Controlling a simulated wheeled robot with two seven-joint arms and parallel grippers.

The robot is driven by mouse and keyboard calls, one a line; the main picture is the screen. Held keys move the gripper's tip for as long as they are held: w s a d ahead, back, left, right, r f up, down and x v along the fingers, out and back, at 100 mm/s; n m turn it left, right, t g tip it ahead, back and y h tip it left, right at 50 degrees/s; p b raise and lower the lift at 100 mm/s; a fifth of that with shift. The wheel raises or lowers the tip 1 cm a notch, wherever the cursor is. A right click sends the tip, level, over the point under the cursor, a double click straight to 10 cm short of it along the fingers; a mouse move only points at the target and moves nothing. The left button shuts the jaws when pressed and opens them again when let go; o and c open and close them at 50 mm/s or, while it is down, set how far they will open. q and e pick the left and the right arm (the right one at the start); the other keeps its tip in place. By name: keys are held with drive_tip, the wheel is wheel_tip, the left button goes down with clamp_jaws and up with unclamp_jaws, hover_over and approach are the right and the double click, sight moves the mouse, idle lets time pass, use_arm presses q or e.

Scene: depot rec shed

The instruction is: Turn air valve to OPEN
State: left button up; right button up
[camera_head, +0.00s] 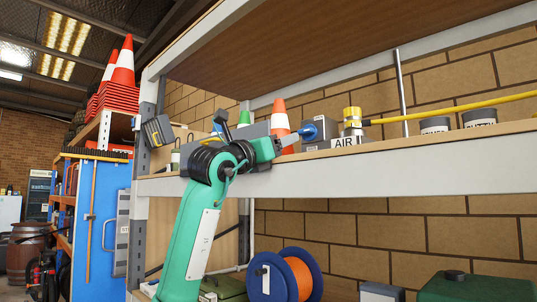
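A grey box with a round blue fitting (313,129) stands on the shelf and looks like the air valve. A yellow coupling (352,116) stands beside it, above a white label reading "AIR" (345,142). A narrow blue-grey piece reaches left from the blue fitting; I cannot tell whether it is the valve's handle or a finger. My green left arm rises from below, and its gripper (283,141) is at the shelf edge, just left of the blue fitting. Its fingers are too small to read, and contact is unclear. No OPEN marking is legible. My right gripper is out of view.
The white shelf edge (400,178) runs below the valve, with another shelf (330,50) overhead. An orange-and-white cone (280,122) stands behind the gripper. A yellow hose (450,107) runs right above dark tins (434,125). A blue-and-orange reel (290,278) sits below.

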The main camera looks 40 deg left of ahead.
use_arm(q)
drive_tip(key=shift+b+v, duration=0.35)
drive_tip(key=shift+v, duration=1.25)
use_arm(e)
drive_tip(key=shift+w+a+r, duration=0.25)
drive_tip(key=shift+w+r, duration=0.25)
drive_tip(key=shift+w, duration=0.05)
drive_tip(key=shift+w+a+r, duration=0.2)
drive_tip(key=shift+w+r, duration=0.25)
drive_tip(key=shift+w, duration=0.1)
